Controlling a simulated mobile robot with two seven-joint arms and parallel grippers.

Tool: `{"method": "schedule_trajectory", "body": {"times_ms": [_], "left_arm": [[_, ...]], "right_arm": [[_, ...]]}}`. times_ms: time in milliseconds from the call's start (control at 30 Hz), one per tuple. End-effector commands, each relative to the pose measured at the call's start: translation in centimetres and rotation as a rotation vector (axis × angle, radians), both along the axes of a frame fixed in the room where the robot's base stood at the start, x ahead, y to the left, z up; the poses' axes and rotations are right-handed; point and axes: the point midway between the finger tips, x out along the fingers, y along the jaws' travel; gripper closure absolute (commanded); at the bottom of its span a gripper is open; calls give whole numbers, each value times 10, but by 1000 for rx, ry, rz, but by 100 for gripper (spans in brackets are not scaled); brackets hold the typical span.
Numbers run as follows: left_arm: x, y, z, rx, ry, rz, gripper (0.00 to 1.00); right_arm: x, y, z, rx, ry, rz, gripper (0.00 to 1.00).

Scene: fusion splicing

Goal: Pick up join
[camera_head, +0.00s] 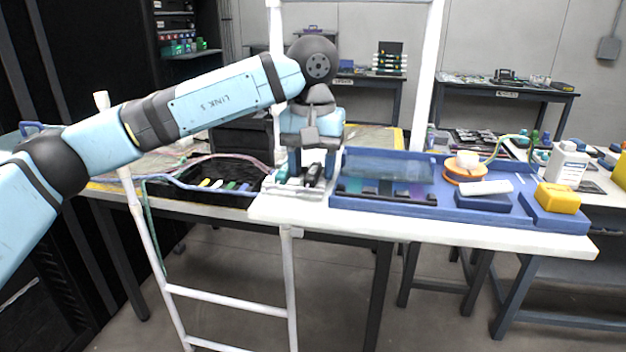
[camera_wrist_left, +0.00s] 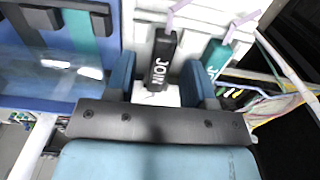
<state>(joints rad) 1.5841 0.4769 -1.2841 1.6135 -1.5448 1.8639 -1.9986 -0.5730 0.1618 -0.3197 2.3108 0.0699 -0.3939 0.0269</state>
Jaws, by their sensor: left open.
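A black piece marked JOIN (camera_wrist_left: 163,58) lies on a white holder and shows between the two blue fingers of my left gripper (camera_wrist_left: 158,72) in the left wrist view. The fingers stand apart, one on each side, and I cannot tell if they touch it. A teal piece with partly visible lettering (camera_wrist_left: 216,57) lies to the right of it. In the head view my left gripper (camera_head: 311,160) points down over the white holder (camera_head: 290,190), where the black piece (camera_head: 313,173) shows just below the fingers. My right gripper is not in view.
A blue tray (camera_head: 400,205) stands right of the holder, with an orange spool (camera_head: 465,172) and a yellow block (camera_head: 557,198). A black bin (camera_head: 235,172) with coloured pieces and loose cables lies to the left. White frame posts (camera_head: 425,75) stand close to my arm.

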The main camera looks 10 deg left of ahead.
Motion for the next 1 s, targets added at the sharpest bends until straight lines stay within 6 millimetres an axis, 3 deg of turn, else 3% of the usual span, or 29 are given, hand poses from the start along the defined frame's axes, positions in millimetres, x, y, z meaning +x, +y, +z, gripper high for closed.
{"method": "schedule_trajectory", "body": {"times_ms": [100,233,433,767,1000], "left_arm": [[0,0,-3,-1,-2,-1,51],[0,0,-2,-1,-2,-1,53],[0,0,-2,-1,-1,-1,99],[0,0,-1,-1,-2,-1,100],[0,-1,20,-1,-3,0,100]], "right_arm": [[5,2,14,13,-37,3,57],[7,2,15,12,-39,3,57],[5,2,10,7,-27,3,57],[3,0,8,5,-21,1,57],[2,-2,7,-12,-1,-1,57]]}}
